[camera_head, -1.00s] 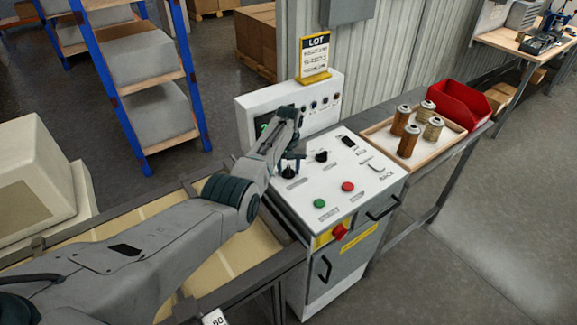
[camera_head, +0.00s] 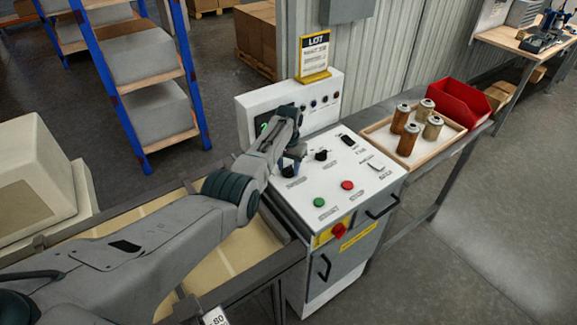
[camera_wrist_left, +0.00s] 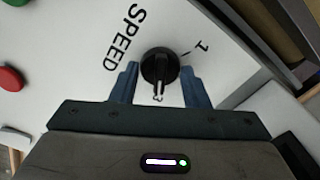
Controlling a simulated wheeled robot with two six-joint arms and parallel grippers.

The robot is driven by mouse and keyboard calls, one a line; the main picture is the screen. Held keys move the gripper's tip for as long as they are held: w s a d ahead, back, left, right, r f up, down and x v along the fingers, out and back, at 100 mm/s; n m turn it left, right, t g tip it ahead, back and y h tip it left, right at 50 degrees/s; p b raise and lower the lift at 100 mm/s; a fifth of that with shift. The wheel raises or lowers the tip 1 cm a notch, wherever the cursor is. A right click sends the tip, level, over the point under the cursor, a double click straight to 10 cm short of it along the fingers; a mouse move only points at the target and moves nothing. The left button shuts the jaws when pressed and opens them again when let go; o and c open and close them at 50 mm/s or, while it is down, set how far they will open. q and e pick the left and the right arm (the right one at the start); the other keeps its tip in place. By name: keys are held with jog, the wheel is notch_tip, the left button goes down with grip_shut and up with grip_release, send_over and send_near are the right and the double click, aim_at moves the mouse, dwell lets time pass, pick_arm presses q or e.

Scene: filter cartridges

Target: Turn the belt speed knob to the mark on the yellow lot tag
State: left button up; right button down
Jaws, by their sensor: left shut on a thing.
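The black belt speed knob (camera_wrist_left: 159,66) is on the white panel beside the word SPEED in the left wrist view. A "1" mark is up and right of it, and its white pointer line points down in the picture, near what looks like a "3". My left gripper (camera_wrist_left: 163,86) has a blue finger on each side of the knob and is shut on it. In the head view the left gripper (camera_head: 292,161) hides most of that knob. The yellow lot tag (camera_head: 314,56) stands upright on top of the console; its smaller print is too blurred to read.
The control panel (camera_head: 330,207) also carries a second black knob (camera_head: 322,155), a green button (camera_head: 319,202), a red button (camera_head: 347,185) and switches. To its right are a tray (camera_head: 436,150) with several cartridges and a red bin (camera_head: 459,103). A conveyor belt (camera_head: 240,252) lies at left.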

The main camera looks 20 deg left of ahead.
aim_at(288, 167)
pick_arm(q)
jog(key=o, duration=1)
jog(key=shift+r, duration=0.15)
notch_tip(288, 167, up, 11)
jog(key=b, duration=0.2)
jog(key=shift+b, duration=0.4)
jog(key=shift+f, duration=0.2)
